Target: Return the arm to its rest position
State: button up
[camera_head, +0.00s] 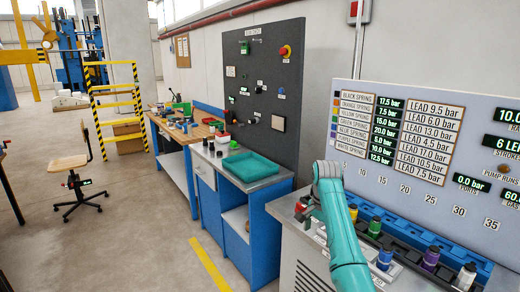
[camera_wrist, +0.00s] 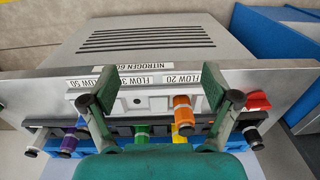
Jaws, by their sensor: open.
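My teal arm (camera_head: 338,225) reaches over the bench with the pressure panel, at the right of the head view. Its gripper end is hard to make out there. In the wrist view my gripper (camera_wrist: 158,88) has its two fingers wide apart with nothing held between them. Beyond and below the fingers are a grey block with FLOW labels (camera_wrist: 140,82) and a row of coloured cartridges. An orange cartridge (camera_wrist: 182,115) shows inside the right finger. I cannot tell how far the fingers are from these parts.
The panel (camera_head: 440,130) stands behind the bench. Green (camera_head: 375,226), blue (camera_head: 386,259) and purple (camera_head: 431,259) cartridges stand near my arm. A red knob (camera_wrist: 258,101) is right of the gripper. A teal tray (camera_head: 250,166) lies on the neighbouring bench. The floor at left is open.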

jog(key=s+f+n+t, duration=0.15)
jog(key=s+f, duration=0.25)
jog(key=f, duration=0.9)
jog(key=s+f+n+t, duration=0.15)
jog(key=s+f, duration=0.25)
jog(key=f, duration=0.9)
jog(key=s+f+n+t, duration=0.1)
jog(key=s+f+t, duration=0.1)
jog(key=s+f, duration=0.6)
jog(key=s+f+n+t, duration=0.15)
jog(key=s+f, duration=0.25)
jog(key=s, duration=0.8)
jog(key=s+r+n+t, duration=0.15)
jog(key=s+r, duration=0.25)
jog(key=s, duration=0.8)
jog(key=s+r+n+t, duration=0.1)
jog(key=s+r+t, duration=0.2)
jog(key=s, duration=0.9)
jog(key=s+r+n+t, duration=0.1)
jog(key=s+r, duration=0.6)
jog(key=r, duration=0.4)
jog(key=s+r+n+t, duration=0.1)
jog(key=s+r+t, duration=0.1)
jog(key=s+r, duration=0.6)
notch_tip(320, 180, up, 3)
jog(key=shift+a+f+n, duration=0.1)
jog(key=shift+a+n, duration=0.05)
jog(key=shift+n, duration=0.15)
